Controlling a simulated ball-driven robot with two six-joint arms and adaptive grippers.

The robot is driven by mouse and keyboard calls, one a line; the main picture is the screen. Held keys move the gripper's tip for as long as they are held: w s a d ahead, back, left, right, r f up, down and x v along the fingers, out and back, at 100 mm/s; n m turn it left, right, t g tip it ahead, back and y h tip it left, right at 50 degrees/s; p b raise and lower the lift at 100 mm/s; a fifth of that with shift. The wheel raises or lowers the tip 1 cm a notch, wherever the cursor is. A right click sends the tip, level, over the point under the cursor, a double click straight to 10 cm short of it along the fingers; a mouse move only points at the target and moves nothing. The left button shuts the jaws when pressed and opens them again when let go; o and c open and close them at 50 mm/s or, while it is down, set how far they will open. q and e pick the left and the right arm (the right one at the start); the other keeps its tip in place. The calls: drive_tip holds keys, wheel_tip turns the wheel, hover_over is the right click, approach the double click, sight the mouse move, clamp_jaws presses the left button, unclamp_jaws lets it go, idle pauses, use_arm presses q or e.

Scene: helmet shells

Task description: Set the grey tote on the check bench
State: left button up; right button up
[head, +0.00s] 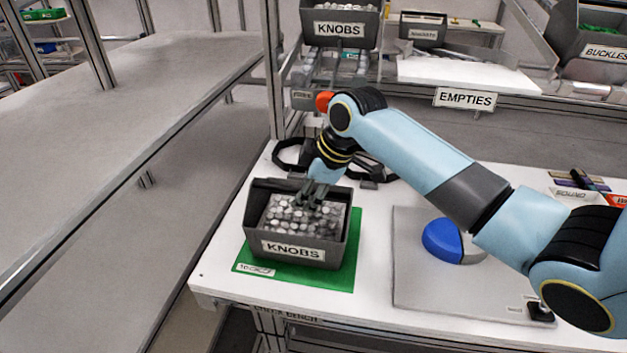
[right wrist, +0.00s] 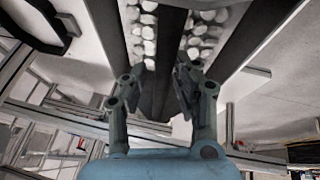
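The grey tote (head: 293,258), labelled KNOBS and filled with small pale knobs (head: 300,222), appears to sit upright on a green mat (head: 340,270) on the white check bench (head: 375,220). My right gripper (head: 313,192) points down into the tote near its back wall. In the right wrist view, the fingers of my right gripper (right wrist: 160,75) stand on both sides of a dark bar of the tote (right wrist: 170,45), with knobs on either side. A narrow gap shows beside the left finger, so they look open around the bar. My left gripper is out of view.
A grey board (head: 410,285) with a blue and grey helmet shell (head: 443,240) lies right of the mat, under my right arm. Behind is a rack with another KNOBS tote (head: 341,28) and an EMPTIES shelf (head: 464,98). A long grey table (head: 110,130) is left.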

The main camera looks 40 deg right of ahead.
drive_tip(key=v, duration=1.1)
drive_tip(key=shift+r, duration=0.4)
drive_tip(key=shift+s, duration=0.1)
